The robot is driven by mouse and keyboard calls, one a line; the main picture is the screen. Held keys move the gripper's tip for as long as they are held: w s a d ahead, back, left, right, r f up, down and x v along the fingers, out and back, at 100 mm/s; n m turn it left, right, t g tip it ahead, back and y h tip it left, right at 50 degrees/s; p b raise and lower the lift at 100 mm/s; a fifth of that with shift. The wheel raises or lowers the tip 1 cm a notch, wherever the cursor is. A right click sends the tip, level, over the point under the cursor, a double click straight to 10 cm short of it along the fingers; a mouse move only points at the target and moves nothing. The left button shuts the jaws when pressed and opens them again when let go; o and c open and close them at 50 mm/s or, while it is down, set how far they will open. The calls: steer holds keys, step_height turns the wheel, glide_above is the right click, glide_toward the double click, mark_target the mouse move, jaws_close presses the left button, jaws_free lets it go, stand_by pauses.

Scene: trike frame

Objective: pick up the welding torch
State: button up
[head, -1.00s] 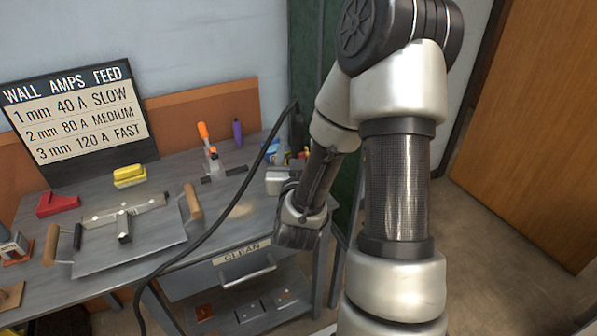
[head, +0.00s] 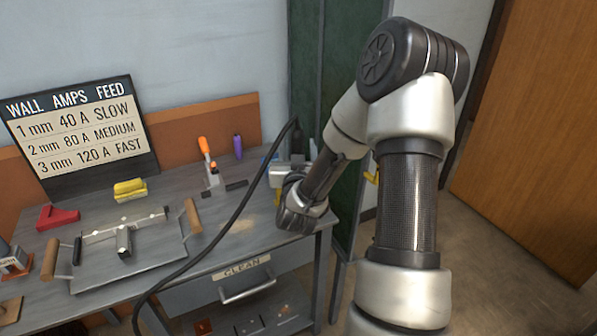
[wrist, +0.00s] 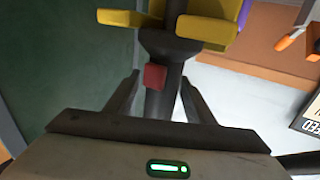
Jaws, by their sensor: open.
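The welding torch (wrist: 170,46) is dark with a red trigger (wrist: 155,76). In the wrist view it sits between the arms of a yellow holder (wrist: 208,32). My gripper (wrist: 159,80) is open, with one finger on each side of the torch's handle; I cannot tell whether either finger touches it. In the head view my gripper (head: 290,175) is at the right end of the bench, beside the green cabinet, and my wrist hides most of the torch. A black cable (head: 237,200) arches from there over the bench.
A settings board (head: 83,130) stands behind. The green cabinet (head: 345,110) is close to my arm.

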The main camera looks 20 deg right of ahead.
steer(key=c, duration=1.2)
steer(key=shift+o, duration=0.2)
steer(key=shift+r, duration=0.15)
